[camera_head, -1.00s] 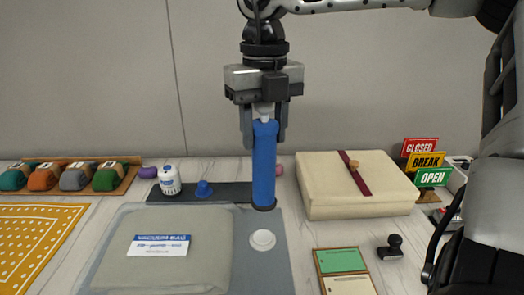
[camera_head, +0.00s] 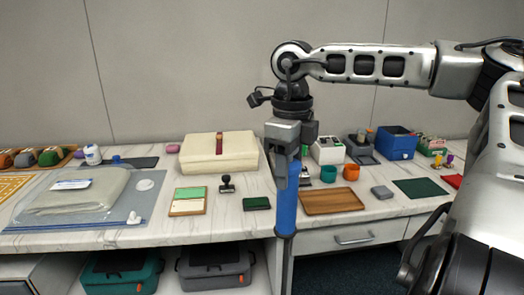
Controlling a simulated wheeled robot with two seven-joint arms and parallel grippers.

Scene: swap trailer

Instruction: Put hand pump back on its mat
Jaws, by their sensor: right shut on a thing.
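The hand pump (camera_head: 286,212) is a blue cylinder with a dark lower end, upright. My right gripper (camera_head: 289,172) is shut on its top part, and the fingers hide its handle. In this view the pump stands in front of the counter's front edge, left of a wooden tray; its lower end is below the counter top in the picture. A dark grey mat (camera_head: 143,163) lies at the back left of the counter, behind the vacuum bag (camera_head: 78,192), well left of the pump. A small blue piece shows at the mat's left end. My left gripper is not in view.
A cream case (camera_head: 220,155) with a red strap stands behind. A green-and-cream pad board (camera_head: 189,201), a black stamp (camera_head: 227,184) and a green pad (camera_head: 257,203) lie near the counter front. The wooden tray (camera_head: 335,199) and several cups and boxes are to the right.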

